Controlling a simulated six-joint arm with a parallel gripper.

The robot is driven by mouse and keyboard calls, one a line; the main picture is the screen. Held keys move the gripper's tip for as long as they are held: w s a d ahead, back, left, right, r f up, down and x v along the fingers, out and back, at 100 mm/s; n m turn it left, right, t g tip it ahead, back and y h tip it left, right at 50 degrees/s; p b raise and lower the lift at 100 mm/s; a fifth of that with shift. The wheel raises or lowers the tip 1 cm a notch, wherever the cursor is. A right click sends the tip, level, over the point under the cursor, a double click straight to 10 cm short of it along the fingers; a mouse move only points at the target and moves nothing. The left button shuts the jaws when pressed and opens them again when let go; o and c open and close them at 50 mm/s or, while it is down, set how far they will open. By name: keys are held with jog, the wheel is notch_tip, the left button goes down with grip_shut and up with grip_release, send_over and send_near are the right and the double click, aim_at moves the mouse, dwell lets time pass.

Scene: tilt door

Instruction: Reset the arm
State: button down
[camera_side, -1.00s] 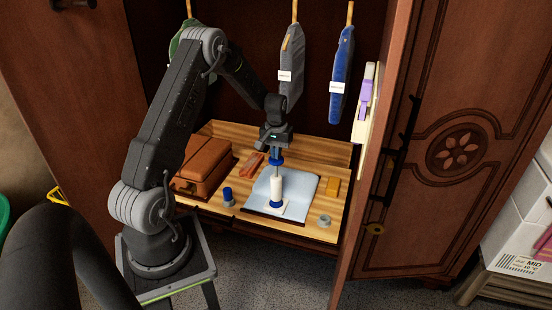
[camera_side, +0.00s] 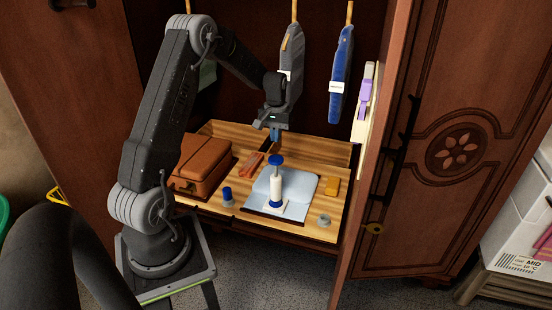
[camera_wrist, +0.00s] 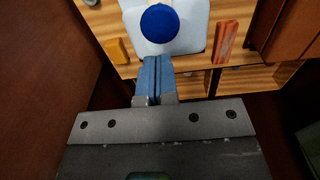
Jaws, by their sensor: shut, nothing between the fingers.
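My gripper (camera_side: 274,134) hangs in the air above the wooden shelf inside the cabinet, fingers pointing down. Its blue fingers are shut together with nothing between them, as the wrist view (camera_wrist: 157,62) also shows. A white bottle with a blue round top (camera_side: 276,180) stands upright on a light blue-grey folded cloth or pad (camera_side: 300,187), below and in front of the fingers, apart from them. In the wrist view its blue top (camera_wrist: 160,23) lies just beyond the fingertips.
A brown leather box (camera_side: 203,163) sits left on the wooden shelf (camera_side: 235,212). A blue-capped item (camera_side: 227,195), a grey ring (camera_side: 324,220) and a yellow block (camera_side: 332,186) lie nearby. The open cabinet door (camera_side: 450,150) stands at right.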

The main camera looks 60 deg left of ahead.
jog(key=s+d+r+m+t+y, duration=0.1)
jog(key=s+d+r+m, duration=0.1)
jog(key=d+r, duration=0.6)
jog(key=s+d+r+m+t, duration=0.1)
jog(key=s+d+r+m, duration=0.1)
jog(key=d+r, duration=0.6)
jog(key=s+d+r+m+t+h, duration=0.1)
jog(key=s+d+m+t, duration=0.2)
jog(key=s+d, duration=1.2)
jog(key=shift+s+d+r+m+t, duration=0.15)
jog(key=shift+s+r+m+t, duration=0.15)
jog(key=shift+m, duration=0.7)
